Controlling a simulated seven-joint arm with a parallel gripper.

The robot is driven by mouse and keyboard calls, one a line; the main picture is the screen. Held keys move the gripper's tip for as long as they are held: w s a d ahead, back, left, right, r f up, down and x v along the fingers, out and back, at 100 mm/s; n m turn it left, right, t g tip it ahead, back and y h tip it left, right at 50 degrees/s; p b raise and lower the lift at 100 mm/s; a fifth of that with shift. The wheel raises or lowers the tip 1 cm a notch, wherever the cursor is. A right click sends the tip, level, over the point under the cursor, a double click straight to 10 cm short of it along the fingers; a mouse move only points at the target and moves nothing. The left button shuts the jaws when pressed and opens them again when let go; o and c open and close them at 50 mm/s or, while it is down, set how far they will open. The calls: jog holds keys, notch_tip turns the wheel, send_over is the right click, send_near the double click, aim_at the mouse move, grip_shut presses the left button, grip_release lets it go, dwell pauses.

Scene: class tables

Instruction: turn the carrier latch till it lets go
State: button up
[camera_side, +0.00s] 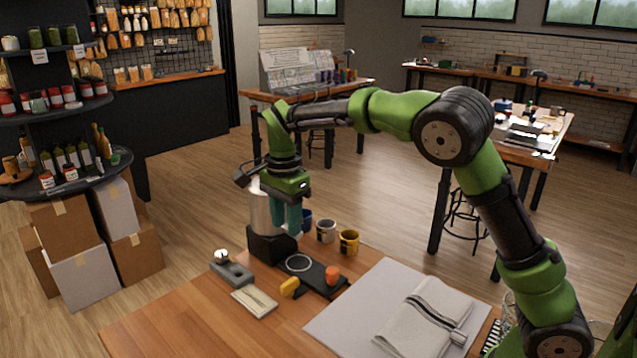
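A black device stands near the table's back left edge. It has a block-shaped base (268,246), a silver cylinder (262,212) above it, and a low black plate (318,279) with a pale ring (299,263). I cannot tell which part is the carrier latch. My gripper (287,232) points down beside the silver cylinder, partly covering it. Its teal fingers look close together; any gap or contact is unclear.
Several mugs stand behind the device, including a yellow one (348,242) and a pale one (326,232). A grey tool (232,272) and a cream card (254,302) lie front left. A folded towel (425,318) lies on a grey mat (350,312). The front left table is clear.

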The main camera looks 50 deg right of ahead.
aim_at(290, 281)
notch_tip(290, 281, down, 16)
dwell(0.4)
grip_shut()
